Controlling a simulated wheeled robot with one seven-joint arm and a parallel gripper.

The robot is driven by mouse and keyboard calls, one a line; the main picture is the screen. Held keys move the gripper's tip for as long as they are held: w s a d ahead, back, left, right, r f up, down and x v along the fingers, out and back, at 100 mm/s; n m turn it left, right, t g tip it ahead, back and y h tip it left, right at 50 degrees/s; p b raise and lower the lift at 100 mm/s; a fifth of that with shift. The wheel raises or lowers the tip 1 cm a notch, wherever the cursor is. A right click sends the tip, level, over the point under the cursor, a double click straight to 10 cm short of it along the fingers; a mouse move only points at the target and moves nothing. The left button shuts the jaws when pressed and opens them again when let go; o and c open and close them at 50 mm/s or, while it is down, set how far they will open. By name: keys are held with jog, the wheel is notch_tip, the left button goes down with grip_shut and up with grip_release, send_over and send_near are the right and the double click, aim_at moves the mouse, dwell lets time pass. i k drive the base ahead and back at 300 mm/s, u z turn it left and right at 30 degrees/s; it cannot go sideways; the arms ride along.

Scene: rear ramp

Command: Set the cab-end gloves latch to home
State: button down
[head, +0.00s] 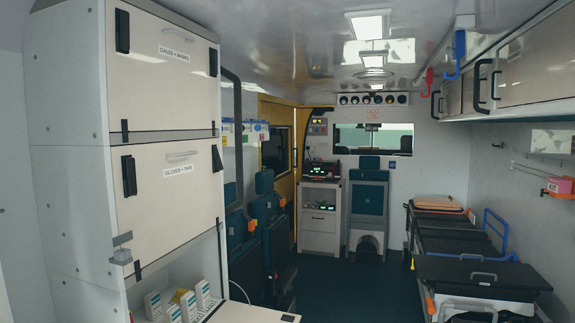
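The gloves locker door (172,215), labelled "GLOVES + TAPE", is a cream panel in the left cabinet and looks closed. A black latch (217,158) sits at its upper right edge, the side nearer the far bulkhead. This latch looks tilted, unlike the upright black latch (129,175) at the door's upper left. A grey handle (181,154) is at the door's top. A grey bracket-like piece (122,248) is at the lower left edge. My gripper is not in view.
The gauze locker door (170,65) is above, with upright black latches. An open shelf below holds white boxes (174,313). A stretcher (455,255) stands at the right. The dark floor (335,285) between is clear. Seats (265,225) line the left wall beyond the cabinet.

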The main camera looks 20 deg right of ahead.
aim_at(220, 167)
jog(key=z, duration=0.45)
jog(key=k, duration=0.6)
jog(key=z, duration=0.75)
jog(key=i, duration=2.2)
jog(key=u, duration=1.05)
jog(key=i, duration=0.75)
jog(key=u, duration=1.2)
jog(key=i, duration=0.25)
jog(key=u, duration=0.15)
